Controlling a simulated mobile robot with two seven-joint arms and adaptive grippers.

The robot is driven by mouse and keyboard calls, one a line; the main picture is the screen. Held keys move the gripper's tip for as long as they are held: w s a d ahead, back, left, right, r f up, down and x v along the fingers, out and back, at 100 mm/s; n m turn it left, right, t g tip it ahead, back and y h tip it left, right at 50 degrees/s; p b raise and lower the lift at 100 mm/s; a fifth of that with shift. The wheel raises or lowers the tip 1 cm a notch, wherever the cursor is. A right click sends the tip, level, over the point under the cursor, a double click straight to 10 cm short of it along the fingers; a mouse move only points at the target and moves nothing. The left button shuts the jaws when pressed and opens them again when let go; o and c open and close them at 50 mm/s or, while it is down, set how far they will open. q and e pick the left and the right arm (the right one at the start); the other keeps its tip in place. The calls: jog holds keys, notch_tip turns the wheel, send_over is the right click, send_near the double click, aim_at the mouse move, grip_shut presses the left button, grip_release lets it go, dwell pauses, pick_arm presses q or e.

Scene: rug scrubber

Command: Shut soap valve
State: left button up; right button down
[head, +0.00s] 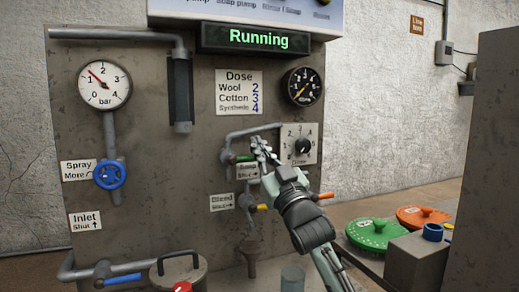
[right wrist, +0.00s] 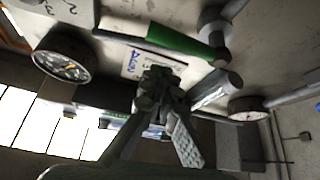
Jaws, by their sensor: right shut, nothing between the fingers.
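The soap valve (head: 228,156) sits on a grey pipe at the middle of the panel. Its green lever (head: 245,158) points right, roughly level. The lever also shows large at the top of the right wrist view (right wrist: 180,40). A small label with "Shut" and an arrow (head: 245,173) is below the lever, partly covered by my gripper. My right gripper (head: 262,148) is shut and empty, its fingertips just right of the lever's end. In the right wrist view its fingertips (right wrist: 160,80) are below the lever. Contact with the lever cannot be told. My left gripper is not in view.
A dose dial (head: 303,147) is close right of my gripper. The bleed valve's yellow lever (head: 262,207) is below. A blue spray wheel (head: 109,174) and a blue inlet lever (head: 123,279) are at left. Green (head: 374,233) and orange (head: 422,216) lids lie at right. The display (head: 257,39) reads "Running".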

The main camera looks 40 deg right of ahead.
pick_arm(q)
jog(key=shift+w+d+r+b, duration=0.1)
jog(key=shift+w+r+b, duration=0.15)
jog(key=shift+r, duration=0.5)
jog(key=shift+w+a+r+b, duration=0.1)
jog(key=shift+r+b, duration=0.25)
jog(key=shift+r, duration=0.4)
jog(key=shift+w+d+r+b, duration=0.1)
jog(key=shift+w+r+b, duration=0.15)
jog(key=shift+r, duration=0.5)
pick_arm(e)
jog(key=a+r+v, duration=0.1)
jog(key=v, duration=0.8)
jog(key=shift+s, duration=0.55)
jog(key=shift+f, duration=0.2)
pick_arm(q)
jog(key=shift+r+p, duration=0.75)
pick_arm(e)
jog(key=v, duration=0.9)
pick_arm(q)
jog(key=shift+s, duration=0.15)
